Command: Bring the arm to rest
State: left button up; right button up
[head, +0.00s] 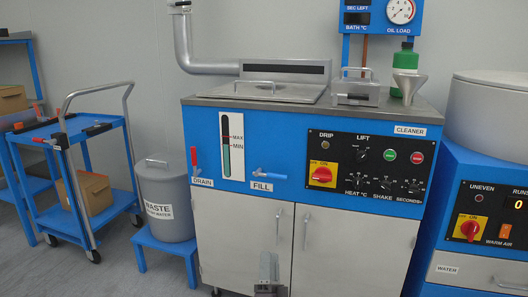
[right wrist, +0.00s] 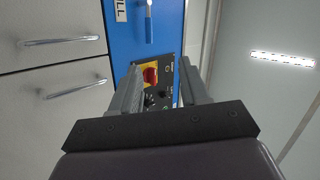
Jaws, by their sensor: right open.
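My right gripper (head: 267,262) shows at the bottom of the head view, in front of the cleaner's pale cabinet doors. In the right wrist view its two grey fingers (right wrist: 161,76) stand apart with nothing between them. Through the gap shows the cleaner's dark control panel with a red and yellow switch (right wrist: 150,76). The gripper looks clear of the doors, but the exact distance cannot be told. My left gripper is not in view.
The blue cleaner (head: 207,150) fills the middle, with projecting door handles (head: 306,230), a blue fill valve (head: 268,175) and a red drain valve (head: 195,160). A grey waste bin (head: 165,190) on a blue stool and a blue trolley (head: 60,128) stand left. Another machine (head: 500,180) stands right.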

notch_tip(320, 180, down, 15)
jog(key=n+g+y+p, duration=0.2)
jog(key=n+g+y, duration=0.1)
jog(key=n+g, duration=0.8)
jog(key=s+d+r+n+g+h+p, duration=0.15)
jog(key=s+d+r+g, duration=0.35)
jog(key=s, duration=0.6)
jog(key=s+d+r+n+g+h+p, duration=0.1)
jog(key=s+d+r+g+p, duration=0.35)
jog(key=s, duration=0.75)
jog(key=s+d+r+n+g+h, duration=0.1)
jog(key=s+d+r+g, duration=0.5)
jog(key=s, duration=0.5)
notch_tip(320, 180, up, 44)
jog(key=s+d+t+p, duration=0.1)
jog(key=p, duration=3.9)
jog(key=shift+s+r+m+p, duration=0.15)
jog(key=shift+s+m+p, duration=0.15)
jog(key=shift+m, duration=0.15)
